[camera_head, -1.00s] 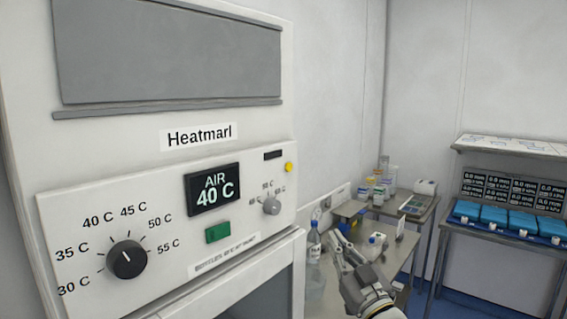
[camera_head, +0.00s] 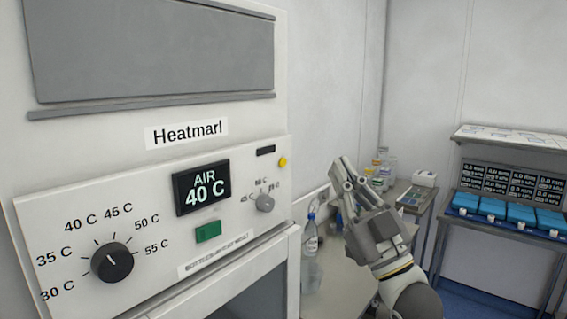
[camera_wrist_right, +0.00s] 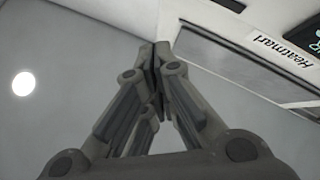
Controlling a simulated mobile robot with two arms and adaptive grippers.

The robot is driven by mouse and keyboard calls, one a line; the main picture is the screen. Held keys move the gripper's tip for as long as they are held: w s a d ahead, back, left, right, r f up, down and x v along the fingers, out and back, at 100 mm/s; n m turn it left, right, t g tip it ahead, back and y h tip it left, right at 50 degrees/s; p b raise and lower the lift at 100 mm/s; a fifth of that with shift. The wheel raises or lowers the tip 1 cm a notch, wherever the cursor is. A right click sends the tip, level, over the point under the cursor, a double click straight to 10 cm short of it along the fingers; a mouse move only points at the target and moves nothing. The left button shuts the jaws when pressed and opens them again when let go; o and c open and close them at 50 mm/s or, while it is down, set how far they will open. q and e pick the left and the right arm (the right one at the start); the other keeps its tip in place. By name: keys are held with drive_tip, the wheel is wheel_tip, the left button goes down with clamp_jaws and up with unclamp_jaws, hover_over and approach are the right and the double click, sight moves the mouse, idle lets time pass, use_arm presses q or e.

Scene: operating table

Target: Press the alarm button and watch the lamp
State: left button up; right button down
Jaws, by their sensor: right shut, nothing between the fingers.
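The white Heatmarl cabinet (camera_head: 60,215) fills the left of the head view. Its sloped panel carries a green rectangular button (camera_head: 208,232), a small yellow round piece (camera_head: 283,162) near the upper right corner, and a dark slot-like rectangle (camera_head: 265,150) beside it. I cannot tell which of these is the alarm button or the lamp. My right gripper (camera_head: 346,168) is raised to the right of the panel, apart from it, shut and empty. Its fingers meet at the tips in the right wrist view (camera_wrist_right: 160,52). My left gripper is not in view.
The panel also has a black dial (camera_head: 112,262), a display (camera_head: 201,187) reading AIR 40 C and a small grey knob (camera_head: 265,203). A bottle (camera_head: 310,238) stands on a table behind my right arm. Blue trays (camera_head: 492,211) stand on a far bench.

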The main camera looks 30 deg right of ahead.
drive_tip(key=w+a+p, duration=0.1)
drive_tip(key=w+a, duration=0.2)
drive_tip(key=w, duration=0.5)
drive_tip(key=shift+a, duration=0.2)
drive_tip(key=shift+w, duration=0.2)
idle(1.2)
drive_tip(key=shift+w+a, duration=0.15)
drive_tip(key=shift+w, duration=0.1)
drive_tip(key=shift+w+a, duration=0.15)
drive_tip(key=shift+w, duration=0.15)
idle(0.7)
idle(0.4)
drive_tip(key=shift+s+d, duration=0.3)
drive_tip(key=shift+s, duration=0.4)
drive_tip(key=shift+s+d, duration=0.3)
drive_tip(key=shift+s, duration=0.45)
drive_tip(key=shift+s+d, duration=0.35)
drive_tip(key=shift+s, duration=0.45)
drive_tip(key=shift+s+d, duration=0.3)
drive_tip(key=shift+s, duration=0.45)
